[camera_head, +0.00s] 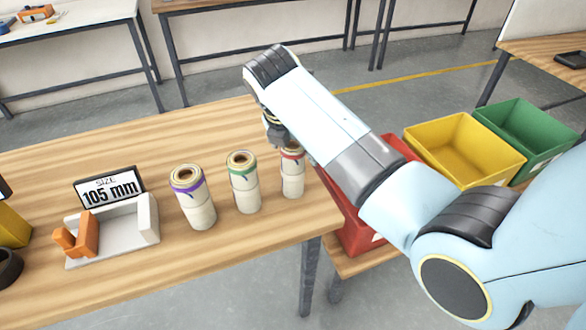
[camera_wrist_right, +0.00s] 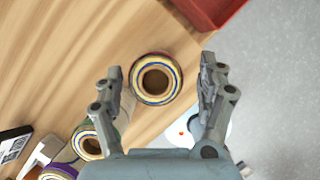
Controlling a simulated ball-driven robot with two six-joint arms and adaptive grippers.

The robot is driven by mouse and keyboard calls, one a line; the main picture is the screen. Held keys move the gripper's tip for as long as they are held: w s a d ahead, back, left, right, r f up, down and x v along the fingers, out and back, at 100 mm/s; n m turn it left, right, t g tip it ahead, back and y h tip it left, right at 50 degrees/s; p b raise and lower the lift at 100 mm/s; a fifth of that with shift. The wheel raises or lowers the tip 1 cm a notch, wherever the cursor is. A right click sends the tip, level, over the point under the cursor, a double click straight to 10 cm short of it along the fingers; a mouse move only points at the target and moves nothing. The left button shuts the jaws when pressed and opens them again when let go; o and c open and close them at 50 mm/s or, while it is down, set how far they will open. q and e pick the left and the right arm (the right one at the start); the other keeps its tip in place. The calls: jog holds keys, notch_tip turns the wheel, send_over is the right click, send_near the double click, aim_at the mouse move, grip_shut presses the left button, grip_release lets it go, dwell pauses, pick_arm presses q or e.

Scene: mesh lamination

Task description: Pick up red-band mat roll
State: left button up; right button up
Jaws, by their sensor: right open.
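The red-band mat roll (camera_head: 292,175) stands upright near the right end of the wooden table in the head view. The right wrist view looks down on its round open top (camera_wrist_right: 155,78). My right gripper (camera_head: 277,140) is above and just behind the roll in the head view, partly hidden by its own arm. In the right wrist view the right gripper (camera_wrist_right: 162,85) is open, with one finger on each side of the roll's top and no clear contact. My left gripper is not in view.
A green-band roll (camera_head: 244,182) and a purple-band roll (camera_head: 193,197) stand to the left on the table (camera_head: 250,258). A "105 mm" sign (camera_head: 110,187) stands behind a grey fixture (camera_head: 146,222) with an orange part. Red (camera_head: 358,235), yellow (camera_head: 465,147) and green (camera_head: 527,138) bins are to the right.

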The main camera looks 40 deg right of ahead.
jog(key=x, duration=0.4)
jog(key=shift+w+a+f, duration=0.1)
jog(key=shift+w, duration=0.15)
jog(key=c, duration=1.3)
jog(key=shift+c, duration=0.6)
